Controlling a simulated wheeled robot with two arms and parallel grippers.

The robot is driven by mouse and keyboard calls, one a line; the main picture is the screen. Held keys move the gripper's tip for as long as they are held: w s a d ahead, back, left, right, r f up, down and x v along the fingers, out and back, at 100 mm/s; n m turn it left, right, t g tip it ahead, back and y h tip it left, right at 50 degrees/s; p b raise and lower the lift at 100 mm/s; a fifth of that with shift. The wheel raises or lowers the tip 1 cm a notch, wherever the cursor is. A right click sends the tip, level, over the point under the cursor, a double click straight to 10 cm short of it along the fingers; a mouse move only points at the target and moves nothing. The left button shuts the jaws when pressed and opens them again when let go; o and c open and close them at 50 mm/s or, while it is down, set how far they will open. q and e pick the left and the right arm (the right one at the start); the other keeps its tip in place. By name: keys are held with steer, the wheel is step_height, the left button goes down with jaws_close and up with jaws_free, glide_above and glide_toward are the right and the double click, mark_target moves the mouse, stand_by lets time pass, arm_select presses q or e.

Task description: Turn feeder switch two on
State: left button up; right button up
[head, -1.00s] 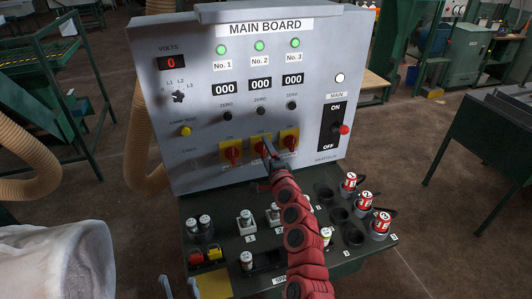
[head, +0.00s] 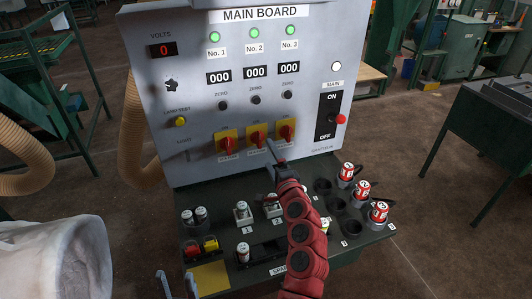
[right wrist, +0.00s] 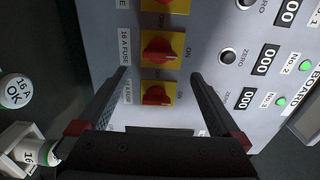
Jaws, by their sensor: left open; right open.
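Feeder switch two (head: 256,138) is the middle of three red knobs on yellow plates on the grey main board. It also shows in the right wrist view (right wrist: 160,48), its handle lying roughly along the line to the ON label. My right gripper (head: 275,153) is open and empty, just below switches two and three. In the right wrist view, the right gripper (right wrist: 158,72) has its fingers apart, with switch three (right wrist: 155,95) showing between them. Neither knob is clearly touched. My left gripper (head: 178,285) is open and empty at the bottom left.
Switch one (head: 227,143) is at the left of the row. Lamps above are green and the displays read 000. The red-knobbed main switch (head: 340,119) is on the right. A dark shelf with fuses (head: 243,213) juts out below. A white bag (head: 55,260) stands at left.

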steer(key=b+v, duration=0.1)
steer(key=v, duration=0.8)
steer(key=shift+s+b, duration=0.15)
steer(key=shift+b, duration=0.25)
steer(key=shift+d, duration=0.1)
